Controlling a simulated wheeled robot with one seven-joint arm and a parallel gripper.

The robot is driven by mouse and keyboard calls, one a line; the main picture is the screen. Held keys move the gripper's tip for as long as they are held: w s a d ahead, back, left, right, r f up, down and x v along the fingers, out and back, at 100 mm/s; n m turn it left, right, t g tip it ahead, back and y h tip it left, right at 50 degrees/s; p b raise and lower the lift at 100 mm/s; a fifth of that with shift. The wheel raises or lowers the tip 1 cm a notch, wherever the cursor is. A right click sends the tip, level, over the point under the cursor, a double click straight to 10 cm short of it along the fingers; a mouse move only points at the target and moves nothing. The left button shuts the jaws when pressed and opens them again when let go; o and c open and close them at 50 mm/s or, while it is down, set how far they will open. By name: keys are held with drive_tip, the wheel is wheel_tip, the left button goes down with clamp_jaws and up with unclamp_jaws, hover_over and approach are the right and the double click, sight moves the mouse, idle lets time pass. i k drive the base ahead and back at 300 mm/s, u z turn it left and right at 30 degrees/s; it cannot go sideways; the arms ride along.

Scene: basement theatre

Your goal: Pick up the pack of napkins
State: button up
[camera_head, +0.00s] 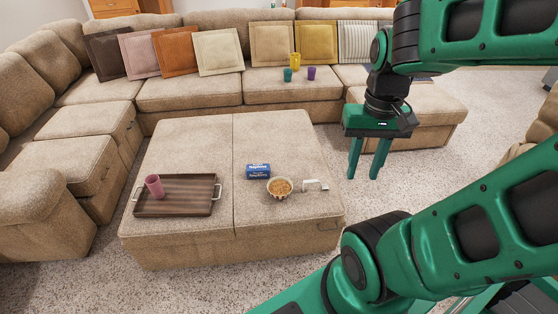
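The pack of napkins looks to be the small blue pack (258,171) with white lettering. It lies on the right half of the beige ottoman (190,140), near the middle. My gripper (366,175) hangs to the right of the ottoman, fingers pointing down. Its two green fingers are apart with nothing between them. It is well to the right of the blue pack and apart from it.
A bowl of snacks (280,187) and a small white object (315,185) stand right of the pack. A wooden tray (190,207) with a pink cup (154,186) lies left. Several cups, including a yellow one (295,61), stand on the sofa (190,92).

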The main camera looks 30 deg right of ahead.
sight(252, 171)
drive_tip(key=z, duration=0.3)
drive_tip(key=i, duration=1)
drive_tip(key=z, duration=0.05)
